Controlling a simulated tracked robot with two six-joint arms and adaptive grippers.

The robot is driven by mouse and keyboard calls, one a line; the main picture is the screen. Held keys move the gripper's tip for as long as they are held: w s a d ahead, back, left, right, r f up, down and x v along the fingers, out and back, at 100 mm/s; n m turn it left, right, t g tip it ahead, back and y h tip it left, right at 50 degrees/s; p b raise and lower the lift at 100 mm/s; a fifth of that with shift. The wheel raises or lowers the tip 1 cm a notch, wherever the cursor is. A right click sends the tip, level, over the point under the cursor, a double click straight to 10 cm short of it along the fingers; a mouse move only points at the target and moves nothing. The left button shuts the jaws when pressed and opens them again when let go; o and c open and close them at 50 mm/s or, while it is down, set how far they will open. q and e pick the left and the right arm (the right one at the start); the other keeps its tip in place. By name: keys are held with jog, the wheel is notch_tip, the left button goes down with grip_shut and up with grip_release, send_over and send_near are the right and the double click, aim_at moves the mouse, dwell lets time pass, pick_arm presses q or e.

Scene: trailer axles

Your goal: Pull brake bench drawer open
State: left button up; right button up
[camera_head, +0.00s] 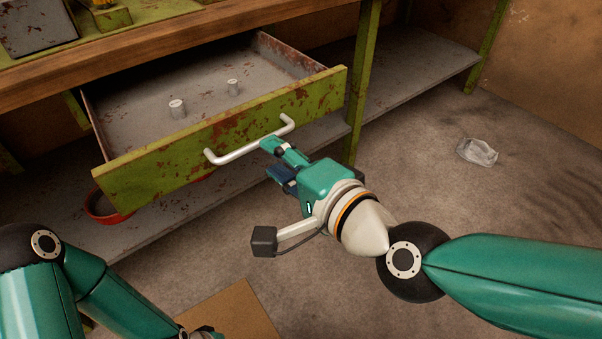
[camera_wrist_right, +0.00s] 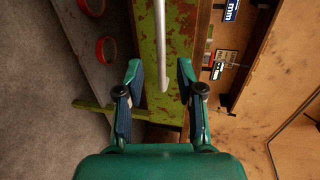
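The brake bench drawer (camera_head: 215,135) is pulled out from the bench. It has a chipped green front and a pale metal bar handle (camera_head: 248,146). My right gripper (camera_head: 272,157) is at the right part of the handle, in front of the drawer. In the right wrist view my right gripper (camera_wrist_right: 158,70) is open, and the handle (camera_wrist_right: 160,45) runs between its spread fingers in the picture. I cannot tell whether a finger touches the handle. My left arm shows at the lower left, but its gripper is out of view.
The bench's wooden edge (camera_head: 150,44) is above the drawer. A green leg (camera_head: 362,80) stands right of it, and a lower shelf (camera_head: 410,90) runs behind. A red round part (camera_head: 103,210) lies under the drawer. Crumpled clear litter (camera_head: 477,151) lies on open floor at right.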

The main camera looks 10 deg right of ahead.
jog(key=shift+v, duration=2.65)
jog(key=shift+f, duration=0.15)
jog(key=w+d+f+g+h, duration=0.2)
jog(key=d+f, duration=0.1)
jog(key=f, duration=0.7)
jog(key=w+d+f+g+h, duration=0.2)
jog(key=d+f+g, duration=0.1)
jog(key=f, duration=0.7)
jog(key=w+d+f+g+h, duration=0.1)
jog(key=w+d+f+g, duration=0.1)
jog(key=f, duration=0.7)
jog(key=s+a+f+n+g+y, duration=0.1)
jog(key=s+f+n+g, duration=0.25)
jog(key=s+f, duration=0.55)
jog(key=s+f+n+g, duration=0.3)
jog(key=s+f+n, duration=0.15)
jog(key=f, duration=0.85)
notch_tip(320, 180, up, 34)
jog(key=a+n+y+p, duration=0.1)
jog(key=n+p, duration=0.1)
jog(key=p, duration=3.2)
jog(key=shift+w+r+n, duration=0.15)
jog(key=shift+r+n, duration=0.05)
jog(key=shift+n, duration=0.1)
